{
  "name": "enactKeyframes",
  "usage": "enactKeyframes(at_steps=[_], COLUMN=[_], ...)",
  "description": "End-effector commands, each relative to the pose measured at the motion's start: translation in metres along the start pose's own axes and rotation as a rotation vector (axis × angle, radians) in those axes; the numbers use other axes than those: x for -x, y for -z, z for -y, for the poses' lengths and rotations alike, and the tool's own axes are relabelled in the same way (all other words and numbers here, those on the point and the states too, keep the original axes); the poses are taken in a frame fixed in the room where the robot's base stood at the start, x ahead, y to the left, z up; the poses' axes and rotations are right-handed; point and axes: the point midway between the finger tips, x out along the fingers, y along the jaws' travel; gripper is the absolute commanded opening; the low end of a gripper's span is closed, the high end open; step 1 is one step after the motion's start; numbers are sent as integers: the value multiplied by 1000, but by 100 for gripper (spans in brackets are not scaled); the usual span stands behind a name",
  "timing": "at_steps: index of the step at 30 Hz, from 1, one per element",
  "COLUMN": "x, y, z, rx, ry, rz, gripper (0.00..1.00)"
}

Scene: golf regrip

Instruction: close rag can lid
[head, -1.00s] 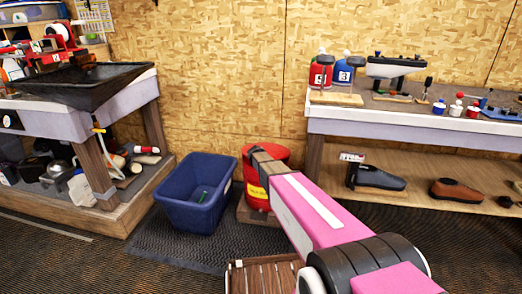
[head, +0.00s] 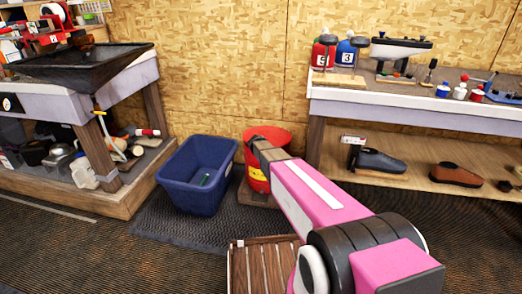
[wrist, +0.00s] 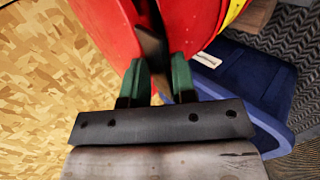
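In the wrist view, one red curved piece (wrist: 105,30) fills the upper left and another red surface with a yellow band (wrist: 205,20) is at the upper right. A dark tab (wrist: 151,42) sits between them. My gripper (wrist: 160,75) has its green fingertips apart with a gap between them, close to the tab. I cannot tell which red piece is the lid, or whether the fingers touch it.
A blue bin (head: 195,180) stands just left of the can on a dark mat (head: 160,222). A wooden slatted crate (head: 262,262) is on the floor in front. Benches with tools stand left and right (head: 400,107). A chipboard wall (head: 215,60) is behind.

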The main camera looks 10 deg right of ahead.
Motion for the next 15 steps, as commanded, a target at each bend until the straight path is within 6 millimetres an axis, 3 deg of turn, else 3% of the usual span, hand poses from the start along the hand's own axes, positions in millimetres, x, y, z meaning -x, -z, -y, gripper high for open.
enactKeyframes(at_steps=[1,7,15], x=[-8,5,55], y=[1,0,0], z=[-8,-8,-2], rx=[2,2,2], ry=[-12,-12,-7], rz=[-2,-2,-2], gripper=[32,32,32])
